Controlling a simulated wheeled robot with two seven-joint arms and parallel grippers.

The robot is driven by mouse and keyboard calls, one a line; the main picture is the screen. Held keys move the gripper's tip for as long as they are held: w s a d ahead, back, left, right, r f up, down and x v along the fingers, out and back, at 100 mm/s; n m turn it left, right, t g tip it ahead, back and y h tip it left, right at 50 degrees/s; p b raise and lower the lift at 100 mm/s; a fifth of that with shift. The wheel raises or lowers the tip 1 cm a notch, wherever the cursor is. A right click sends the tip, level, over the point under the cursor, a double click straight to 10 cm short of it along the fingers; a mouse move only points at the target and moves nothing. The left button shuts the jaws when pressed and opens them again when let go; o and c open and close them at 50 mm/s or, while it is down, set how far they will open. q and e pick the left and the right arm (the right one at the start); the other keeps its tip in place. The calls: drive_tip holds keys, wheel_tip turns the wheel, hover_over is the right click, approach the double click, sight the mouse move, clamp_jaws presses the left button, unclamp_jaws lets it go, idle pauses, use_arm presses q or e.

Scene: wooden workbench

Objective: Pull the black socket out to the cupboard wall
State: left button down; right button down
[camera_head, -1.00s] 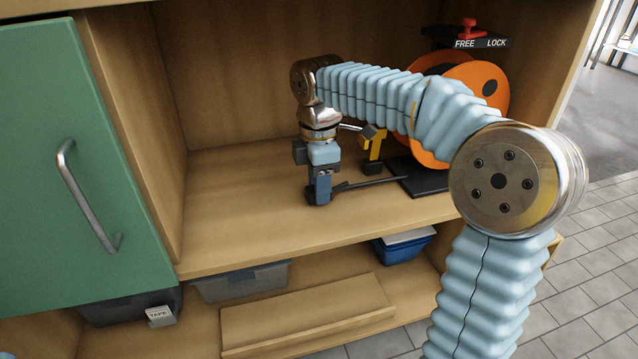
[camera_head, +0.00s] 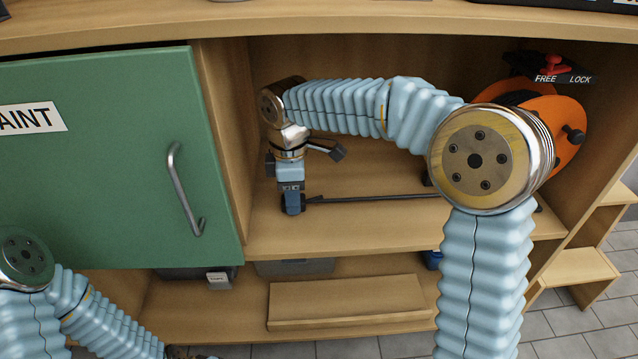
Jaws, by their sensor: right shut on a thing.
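My right gripper (camera_head: 292,203) is shut on the black socket (camera_head: 304,201), low over the cupboard shelf near its left side. The fingers hide most of the socket. The black cable (camera_head: 375,197) runs from it to the right, nearly straight and low over the shelf. The orange cable reel (camera_head: 566,120) stands at the right, partly behind my right arm. The cupboard's left inner wall (camera_head: 226,110) is a short way left of the gripper, with a gap between. My left arm shows at the lower left, but its gripper is out of view.
A red knob (camera_head: 553,66) sits above the reel by the FREE and LOCK label, nearer FREE. A green door (camera_head: 110,165) with a metal handle (camera_head: 180,190) covers the left compartment. Grey bins and a wooden board (camera_head: 345,300) lie on the lower shelf. The shelf front is clear.

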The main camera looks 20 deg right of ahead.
drive_tip(key=shift+w+a, duration=0.1)
drive_tip(key=shift+a, duration=0.45)
drive_tip(key=c, duration=0.7)
unclamp_jaws()
wheel_tip(320, 180, up, 7)
drive_tip(key=shift+p, duration=1)
drive_tip(key=shift+r, duration=0.25)
